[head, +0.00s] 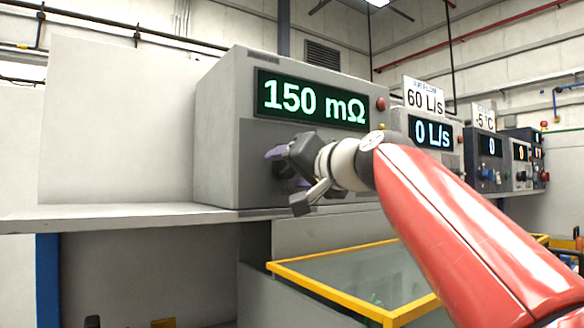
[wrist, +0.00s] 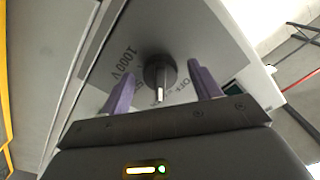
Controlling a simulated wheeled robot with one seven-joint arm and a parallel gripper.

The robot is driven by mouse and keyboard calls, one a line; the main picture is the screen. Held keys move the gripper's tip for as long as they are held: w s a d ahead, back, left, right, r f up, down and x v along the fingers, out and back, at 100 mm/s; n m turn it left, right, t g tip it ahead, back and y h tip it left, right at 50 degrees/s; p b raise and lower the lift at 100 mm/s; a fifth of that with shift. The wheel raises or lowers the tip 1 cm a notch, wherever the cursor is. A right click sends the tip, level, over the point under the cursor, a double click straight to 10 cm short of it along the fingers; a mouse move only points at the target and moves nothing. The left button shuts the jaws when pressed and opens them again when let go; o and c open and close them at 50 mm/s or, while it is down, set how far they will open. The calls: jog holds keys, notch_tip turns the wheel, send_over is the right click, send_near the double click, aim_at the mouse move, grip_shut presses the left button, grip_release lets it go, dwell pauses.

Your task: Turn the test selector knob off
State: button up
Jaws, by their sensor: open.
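The selector knob (wrist: 157,70) is a dark round knob with a pale pointer bar, on the grey front panel of a tester box. In the wrist view its bar points down the picture, toward my gripper's palm. The print "1000 V" (wrist: 122,64) is left of the knob and "OFF" (wrist: 187,86) is right of it. My gripper (wrist: 160,73) is open, its two purple fingers on either side of the knob with gaps showing. In the head view my gripper (head: 277,156) is at the panel below the green display and hides the knob.
The tester box (head: 216,140) shows "150 mΩ" on its display (head: 313,101) and stands on a grey shelf (head: 110,216). More instruments stand to the right, one reading "0 L/s" (head: 432,134). A yellow-framed glass-topped case (head: 345,280) lies below the shelf. The shelf's left part is clear.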

jog(key=c, duration=1)
jog(key=n+b, duration=0.1)
jog(key=n, duration=0.1)
jog(key=n+b, duration=0.1)
jog(key=n, duration=0.1)
jog(key=shift+f+n+b, duration=0.2)
jog(key=shift+n+b, duration=0.1)
jog(key=shift+b, duration=0.05)
jog(key=n+b, duration=0.1)
jog(key=n, duration=0.4)
jog(key=shift+w+d+r+b, duration=0.1)
jog(key=shift+b, duration=0.2)
jog(key=shift+n, duration=0.3)
